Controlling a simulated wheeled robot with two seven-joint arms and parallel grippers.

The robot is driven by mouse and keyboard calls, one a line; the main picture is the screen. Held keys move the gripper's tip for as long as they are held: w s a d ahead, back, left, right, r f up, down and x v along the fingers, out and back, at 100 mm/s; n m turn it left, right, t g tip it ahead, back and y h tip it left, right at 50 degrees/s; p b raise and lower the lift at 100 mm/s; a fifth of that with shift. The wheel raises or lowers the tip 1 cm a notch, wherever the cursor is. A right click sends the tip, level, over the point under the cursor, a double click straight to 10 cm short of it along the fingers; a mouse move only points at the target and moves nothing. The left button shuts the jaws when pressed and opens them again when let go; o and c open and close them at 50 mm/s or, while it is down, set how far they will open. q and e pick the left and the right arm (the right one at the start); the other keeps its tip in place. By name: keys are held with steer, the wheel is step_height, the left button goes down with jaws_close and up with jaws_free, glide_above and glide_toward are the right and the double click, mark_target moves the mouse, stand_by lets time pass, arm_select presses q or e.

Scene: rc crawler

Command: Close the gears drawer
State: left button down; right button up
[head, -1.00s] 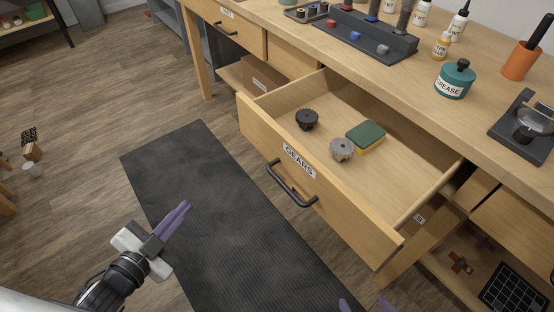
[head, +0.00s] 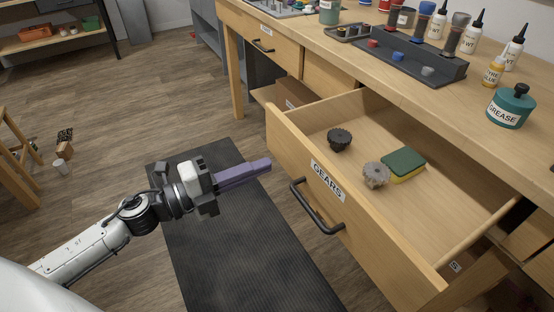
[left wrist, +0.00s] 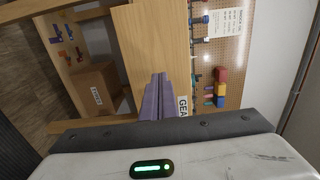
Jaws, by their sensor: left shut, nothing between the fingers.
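The gears drawer (head: 365,222) is pulled out of the wooden workbench in the head view. Its front carries a "GEARS" label (head: 327,181) and a black bar handle (head: 316,206). Inside lie a black gear (head: 339,139), a grey gear (head: 376,175) and a green and yellow sponge (head: 403,164). My left gripper (head: 268,163) is shut and empty, its purple fingers pointing at the drawer front's left end. I cannot tell whether they touch it. In the left wrist view the fingers (left wrist: 158,98) overlap the drawer front (left wrist: 142,45). My right gripper is not in view.
The workbench top (head: 440,95) holds a black tray (head: 410,58), several bottles and a teal grease jar (head: 511,106). A dark mat (head: 240,240) covers the floor before the drawer. A stool (head: 15,160) stands at the far left.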

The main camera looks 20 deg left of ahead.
mark_target(291, 155)
arm_select(q)
steer(key=shift+x, duration=2.4)
steer(key=shift+w+d, duration=0.1)
